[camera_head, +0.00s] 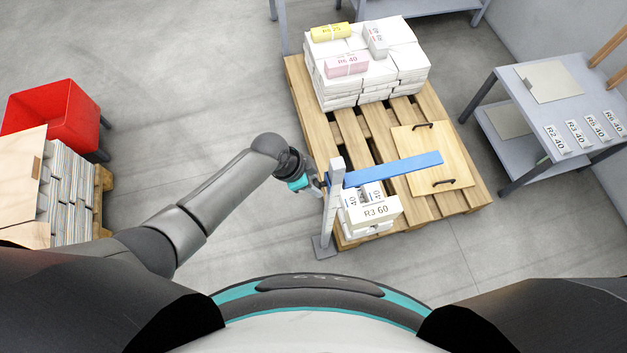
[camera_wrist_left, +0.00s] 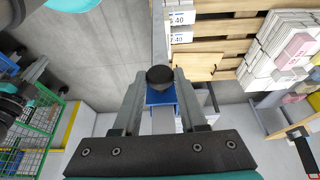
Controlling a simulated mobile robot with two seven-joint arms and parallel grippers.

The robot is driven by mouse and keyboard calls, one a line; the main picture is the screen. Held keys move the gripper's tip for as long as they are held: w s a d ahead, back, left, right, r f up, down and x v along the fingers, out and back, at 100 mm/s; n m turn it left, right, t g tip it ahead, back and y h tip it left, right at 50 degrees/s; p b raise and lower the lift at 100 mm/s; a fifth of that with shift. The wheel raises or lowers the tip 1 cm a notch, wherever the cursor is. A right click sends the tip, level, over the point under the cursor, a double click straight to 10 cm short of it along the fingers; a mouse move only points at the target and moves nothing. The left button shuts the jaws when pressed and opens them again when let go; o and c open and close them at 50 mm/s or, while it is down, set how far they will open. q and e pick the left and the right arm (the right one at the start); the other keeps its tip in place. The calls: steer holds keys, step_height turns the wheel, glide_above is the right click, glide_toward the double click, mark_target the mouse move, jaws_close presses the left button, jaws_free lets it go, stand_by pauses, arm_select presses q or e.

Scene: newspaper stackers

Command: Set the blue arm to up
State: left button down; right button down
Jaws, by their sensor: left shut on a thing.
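The blue arm (camera_head: 395,168) reaches out to the right from the top of a grey post (camera_head: 333,205), over the pallet, and looks roughly level. My left gripper (camera_head: 316,184) is at the post's left side, opposite the arm's long end. In the left wrist view my left gripper (camera_wrist_left: 160,80) is shut on a round black knob (camera_wrist_left: 160,74). A blue part (camera_wrist_left: 160,97) shows just below the knob, between the fingers. The exact contact is partly hidden by the fingers.
A wooden pallet (camera_head: 460,197) holds paper stacks (camera_head: 362,70), a board with handles (camera_head: 432,150) and bundles marked R3 60 (camera_head: 376,212) below the arm. A grey table (camera_head: 580,80) stands right. A red bin (camera_head: 55,115) stands left. The floor between is clear.

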arm_select(q)
steer(key=shift+w+d+r, duration=0.1)
steer(key=shift+w+r, duration=0.15)
steer(key=shift+r, duration=0.3)
steer(key=c, duration=0.9)
jaws_free()
steer(key=o, duration=0.3)
steer(key=shift+s, duration=0.15)
steer(key=shift+o, duration=0.6)
steer(key=shift+f, duration=0.1)
steer(key=shift+s, duration=0.1)
steer(key=shift+a+r+p, duration=0.3)
steer(key=shift+r+p, duration=0.1)
steer(key=shift+r, duration=0.1)
steer(key=p+v, duration=0.2)
steer(key=v, duration=1.2)
steer(key=shift+p, duration=0.4)
